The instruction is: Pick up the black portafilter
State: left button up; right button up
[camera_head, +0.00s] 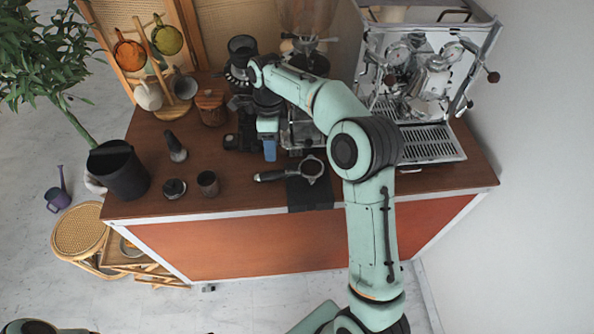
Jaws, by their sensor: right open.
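My right gripper (258,147) hangs over the counter, behind and slightly left of the portafilter handle. It is open and apart from the portafilter, and a blue fingertip shows. Its height above the counter is hard to judge. My left gripper is out of view.
The espresso machine (430,146) stands at the right and a grinder (301,134) behind the mat. A small dark cup (208,183), a tamper-like tool (175,146) and a black planter (118,170) stand at the left. A mug rack (172,110) is at the back left.

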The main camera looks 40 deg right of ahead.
send_over(273, 172)
jog(key=f, duration=0.4)
jog(key=shift+w+d+f+b, duration=0.15)
jog(key=shift+d+f+b, duration=0.05)
jog(key=shift+d+b, duration=0.2)
jog(key=shift+w+a+f, duration=0.1)
jog(key=shift+w+f, duration=0.05)
jog(key=shift+f, duration=0.35)
jog(key=f, duration=0.4)
jog(key=shift+s+a+f, duration=0.2)
jog(key=shift+s+a, duration=0.1)
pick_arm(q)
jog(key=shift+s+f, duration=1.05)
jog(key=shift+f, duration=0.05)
pick_arm(e)
grip_shut()
